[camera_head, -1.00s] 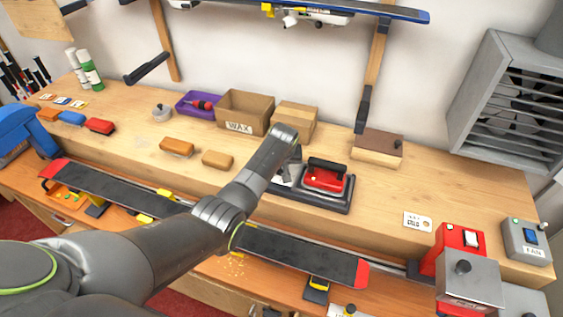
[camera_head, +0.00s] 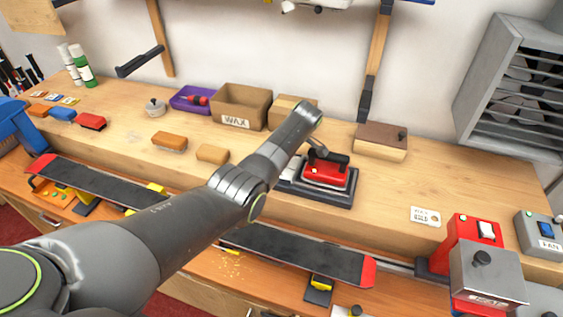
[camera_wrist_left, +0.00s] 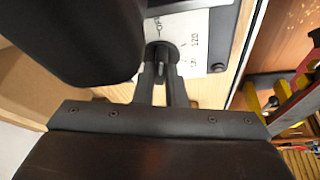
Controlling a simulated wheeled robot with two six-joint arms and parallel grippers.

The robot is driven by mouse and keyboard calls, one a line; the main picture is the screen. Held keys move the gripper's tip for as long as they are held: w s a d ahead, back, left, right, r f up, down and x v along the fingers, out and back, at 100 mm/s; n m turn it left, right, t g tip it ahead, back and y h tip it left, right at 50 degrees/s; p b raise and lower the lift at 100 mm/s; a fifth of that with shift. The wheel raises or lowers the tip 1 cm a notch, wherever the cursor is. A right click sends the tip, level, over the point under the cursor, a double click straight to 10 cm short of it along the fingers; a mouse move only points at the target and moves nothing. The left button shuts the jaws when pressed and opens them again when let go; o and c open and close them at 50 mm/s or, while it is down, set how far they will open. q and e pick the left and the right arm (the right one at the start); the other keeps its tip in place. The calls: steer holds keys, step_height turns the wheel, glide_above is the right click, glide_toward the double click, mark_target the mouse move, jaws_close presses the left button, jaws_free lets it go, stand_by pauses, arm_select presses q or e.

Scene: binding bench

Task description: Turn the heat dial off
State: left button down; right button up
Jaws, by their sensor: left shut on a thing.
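The red iron (camera_head: 326,174) with a black handle sits on a dark base on the bench. A pale plate (camera_head: 291,168) shows at its left, partly behind my left wrist. In the left wrist view, the white scale plate (camera_wrist_left: 200,22) carries "OFF" and "120" marks around the round dark heat dial (camera_wrist_left: 161,46). My left gripper (camera_wrist_left: 161,70) is shut on the dial, with a finger on each side. In the head view, my left wrist hides the dial and the fingertips. I cannot tell exactly which mark the dial points to. My right gripper is not in view.
A wax box (camera_head: 241,106) and wooden blocks stand behind the arm. A ski (camera_head: 300,250) lies along the bench front below it. A red switch box (camera_head: 474,236) and a grey fan switch (camera_head: 540,235) stand at the right. The bench right of the iron is mostly clear.

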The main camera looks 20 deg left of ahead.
arm_select(q)
steer(key=shift+n+g+b, duration=0.3)
steer(key=shift+n+b, duration=0.45)
steer(key=shift+n, duration=0.05)
steer(key=c, duration=1.5)
jaws_free()
steer(key=v, duration=1.7)
steer(key=shift+w+d+r, duration=0.1)
steer(key=shift+r, duration=0.15)
